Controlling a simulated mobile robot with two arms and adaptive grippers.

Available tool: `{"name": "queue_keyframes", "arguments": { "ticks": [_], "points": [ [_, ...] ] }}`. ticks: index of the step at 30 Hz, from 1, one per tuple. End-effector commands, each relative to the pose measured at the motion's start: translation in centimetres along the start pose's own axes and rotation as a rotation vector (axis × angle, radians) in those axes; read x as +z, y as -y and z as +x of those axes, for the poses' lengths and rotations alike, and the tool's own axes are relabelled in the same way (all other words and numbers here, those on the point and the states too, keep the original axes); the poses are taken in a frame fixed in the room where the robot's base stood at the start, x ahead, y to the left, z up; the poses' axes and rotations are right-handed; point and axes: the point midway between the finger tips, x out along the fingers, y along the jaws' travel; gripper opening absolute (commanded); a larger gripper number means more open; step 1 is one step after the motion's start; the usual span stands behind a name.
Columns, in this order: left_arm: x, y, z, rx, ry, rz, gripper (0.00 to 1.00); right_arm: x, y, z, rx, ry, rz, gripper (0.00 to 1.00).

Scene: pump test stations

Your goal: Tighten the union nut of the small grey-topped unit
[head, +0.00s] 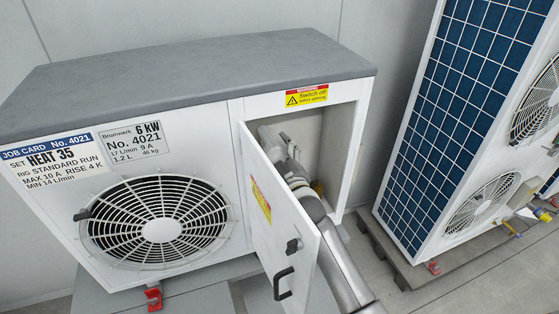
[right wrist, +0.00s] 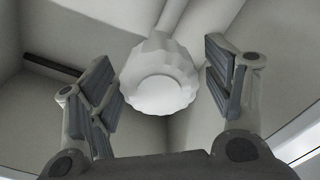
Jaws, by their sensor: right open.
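The small grey-topped unit (head: 190,80) stands at the left of the head view, with its service door (head: 268,215) swung open. My right arm reaches past the door into the open compartment, and my right gripper (head: 287,150) is inside it, partly hidden by the door edge. In the right wrist view a white faceted union nut (right wrist: 160,80) sits on a pale pipe (right wrist: 186,25). My right gripper (right wrist: 160,62) is open, one finger on each side of the nut, with gaps showing. The nut cannot be made out clearly in the head view. My left gripper is not in view.
The open door with its black handle (head: 283,283) stands close to my right arm. The compartment walls (right wrist: 270,50) surround the gripper. A taller unit with a blue grid panel (head: 455,95) stands at the right, with a strip of floor between.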

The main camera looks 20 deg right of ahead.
Motion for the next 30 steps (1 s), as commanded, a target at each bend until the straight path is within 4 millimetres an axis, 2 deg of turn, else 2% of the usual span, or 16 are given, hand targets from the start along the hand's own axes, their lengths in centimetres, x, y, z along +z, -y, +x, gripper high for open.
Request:
{"name": "queue_keyframes", "arguments": {
  "ticks": [5,12,18,24,30],
  "points": [
    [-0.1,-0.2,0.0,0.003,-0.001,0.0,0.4,0.1,0.1,-2.0,-0.001,0.001,-0.001,0.74],
    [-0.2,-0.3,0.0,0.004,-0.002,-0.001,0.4,0.2,0.1,-6.8,-0.003,0.003,0.0,0.74],
    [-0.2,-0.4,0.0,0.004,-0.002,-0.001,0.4,0.1,0.1,-10.0,-0.001,0.002,0.0,0.74],
    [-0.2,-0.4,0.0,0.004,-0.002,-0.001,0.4,0.1,0.1,-11.5,-0.001,0.002,0.0,0.74],
    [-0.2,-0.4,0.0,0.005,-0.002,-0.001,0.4,0.0,0.0,-11.8,0.0,0.001,0.0,0.74]
  ]
}}
